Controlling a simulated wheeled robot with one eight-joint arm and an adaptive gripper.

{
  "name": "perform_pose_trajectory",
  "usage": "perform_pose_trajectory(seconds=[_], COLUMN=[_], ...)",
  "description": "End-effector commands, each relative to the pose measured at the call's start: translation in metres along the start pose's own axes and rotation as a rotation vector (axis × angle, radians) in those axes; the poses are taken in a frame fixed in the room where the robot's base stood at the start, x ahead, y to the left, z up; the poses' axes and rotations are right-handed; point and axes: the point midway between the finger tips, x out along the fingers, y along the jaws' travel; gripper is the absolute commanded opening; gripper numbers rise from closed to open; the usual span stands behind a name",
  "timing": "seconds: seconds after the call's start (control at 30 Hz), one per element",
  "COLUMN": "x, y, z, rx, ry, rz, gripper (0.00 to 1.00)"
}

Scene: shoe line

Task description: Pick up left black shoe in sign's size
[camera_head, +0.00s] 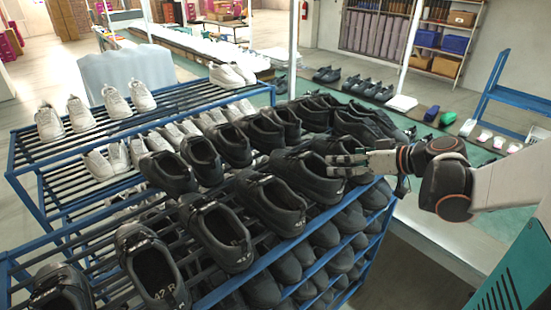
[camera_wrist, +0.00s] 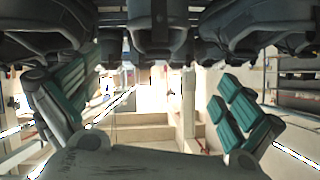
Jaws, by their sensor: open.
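Several black shoes stand in rows on a blue rack in the head view. A front black shoe (camera_head: 153,272) has a marking inside that seems to read "42 R". Another black shoe (camera_head: 222,240) is behind it, and one (camera_head: 270,203) is farther right. The other shoes' size marks are too small to read. My gripper (camera_head: 335,165) reaches in from the right, over the rack's right end, beside a black shoe (camera_head: 308,178). In the wrist view my gripper (camera_wrist: 158,92) is open and empty, with dark shoes (camera_wrist: 157,30) along the top. I cannot make out a sign.
The blue rack (camera_head: 228,290) has a lower level full of dark shoes. White shoes (camera_head: 115,102) stand on another blue rack behind at left. A long low display with more shoes (camera_head: 371,89) runs behind. Free floor (camera_head: 400,275) shows at the lower right.

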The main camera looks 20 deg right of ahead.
Motion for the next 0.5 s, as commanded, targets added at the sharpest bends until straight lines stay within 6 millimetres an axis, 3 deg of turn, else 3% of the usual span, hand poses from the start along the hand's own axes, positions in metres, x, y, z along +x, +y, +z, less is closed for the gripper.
perform_pose_trajectory(seconds=[0.17,0.5], x=[0.010,0.070], y=[0.004,0.004], z=[-0.006,-0.006], rx=[0.027,0.024], ry=[0.029,0.026], rz=[0.007,0.005], gripper=[1.00,1.00])
